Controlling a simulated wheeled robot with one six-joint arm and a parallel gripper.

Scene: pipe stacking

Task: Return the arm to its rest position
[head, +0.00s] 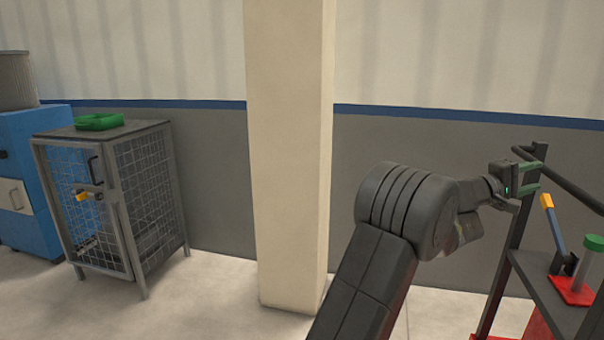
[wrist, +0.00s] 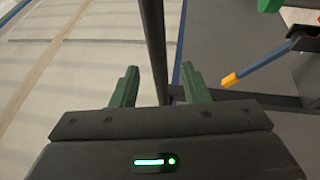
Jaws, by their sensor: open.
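My gripper (head: 535,178) is at the right in the head view, at the end of my dark arm, beside the upright post of a dark frame. In the wrist view its two green fingers stand apart and my gripper (wrist: 160,88) is open with nothing held between them. A dark post (wrist: 153,45) passes upright through the gap between the fingers in that picture; I cannot tell how far beyond them it is.
A red and dark stand (head: 545,280) at right holds a lever with a yellow grip (head: 547,201) and a green-capped pipe (head: 593,244). A wire cage cabinet (head: 140,205) with a green tray (head: 99,122) stands left. A cream pillar (head: 288,150) rises mid-picture.

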